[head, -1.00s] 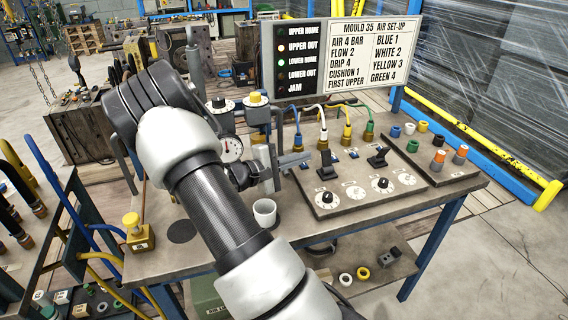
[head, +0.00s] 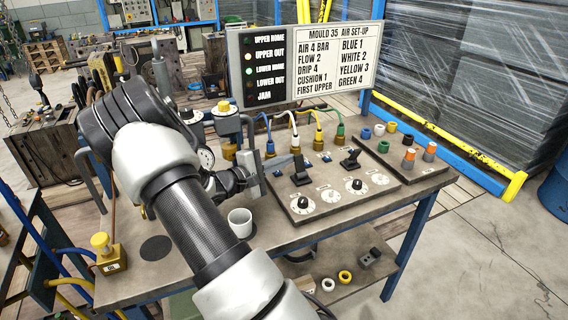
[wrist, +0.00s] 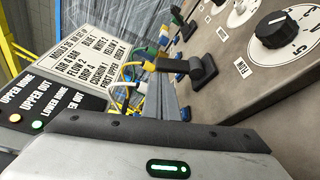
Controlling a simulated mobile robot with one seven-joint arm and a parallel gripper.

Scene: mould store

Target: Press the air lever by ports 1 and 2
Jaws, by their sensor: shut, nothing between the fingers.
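The black air lever (head: 300,173) by ports 1 and 2 stands on the grey control panel (head: 325,212), in front of the blue and white hoses. A second black lever (head: 350,160) stands farther right, by the yellow and green hoses. My gripper (head: 290,160) is shut and empty, just left of and behind the first lever in the head view. In the wrist view its fingers (wrist: 172,103) point toward the panel, with a black lever (wrist: 200,68) close beside them. I cannot tell whether they touch it.
A sign board (head: 310,60) stands behind the panel, with UPPER OUT and LOWER HOME lit. A white cup (head: 240,223) and a yellow-topped button box (head: 108,252) are on the bench. A tray of coloured caps (head: 405,155) is at right. Gauges stand behind my arm.

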